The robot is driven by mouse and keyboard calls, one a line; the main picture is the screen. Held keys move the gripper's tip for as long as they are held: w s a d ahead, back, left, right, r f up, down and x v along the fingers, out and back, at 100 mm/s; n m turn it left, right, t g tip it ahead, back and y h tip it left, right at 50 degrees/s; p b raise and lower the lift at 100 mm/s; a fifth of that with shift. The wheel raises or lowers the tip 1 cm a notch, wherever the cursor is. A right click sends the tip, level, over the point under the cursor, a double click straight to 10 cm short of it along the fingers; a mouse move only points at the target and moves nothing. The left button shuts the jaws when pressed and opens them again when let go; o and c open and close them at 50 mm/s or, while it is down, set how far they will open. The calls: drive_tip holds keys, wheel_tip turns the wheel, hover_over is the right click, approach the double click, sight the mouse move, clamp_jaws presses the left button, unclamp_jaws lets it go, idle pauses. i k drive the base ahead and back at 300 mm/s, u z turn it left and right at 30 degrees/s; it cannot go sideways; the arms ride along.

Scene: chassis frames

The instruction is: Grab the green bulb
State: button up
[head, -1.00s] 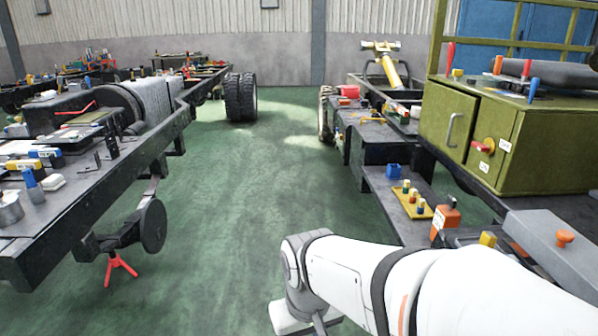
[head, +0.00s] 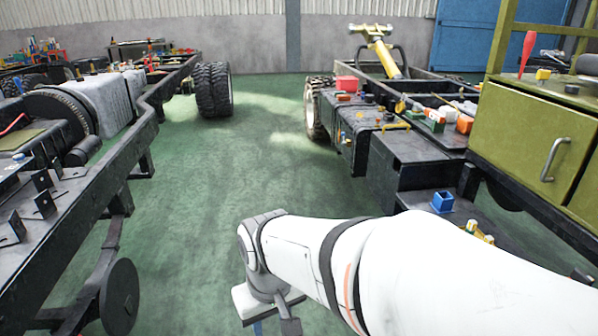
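I cannot make out a green bulb for certain. Small mixed-colour items, some with green, lie on the right chassis around the white and red pieces (head: 440,118), too small to tell apart. My white arm reaches in from the lower right. My gripper (head: 270,312) hangs at its end, low over the green floor, apart from both chassis. Its fingers are mostly hidden or cut off by the lower picture edge. A small blue bit shows below it, and I cannot tell what it is.
The left chassis (head: 130,150) and right chassis (head: 395,160) flank a clear green floor aisle (head: 250,165). An olive cabinet (head: 520,130) stands on the right chassis. Black wheels (head: 213,90) stand farther back.

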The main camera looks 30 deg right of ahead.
sight(472, 226)
drive_tip(key=i, duration=1.55)
drive_tip(key=z, duration=3.55)
drive_tip(key=i, duration=1)
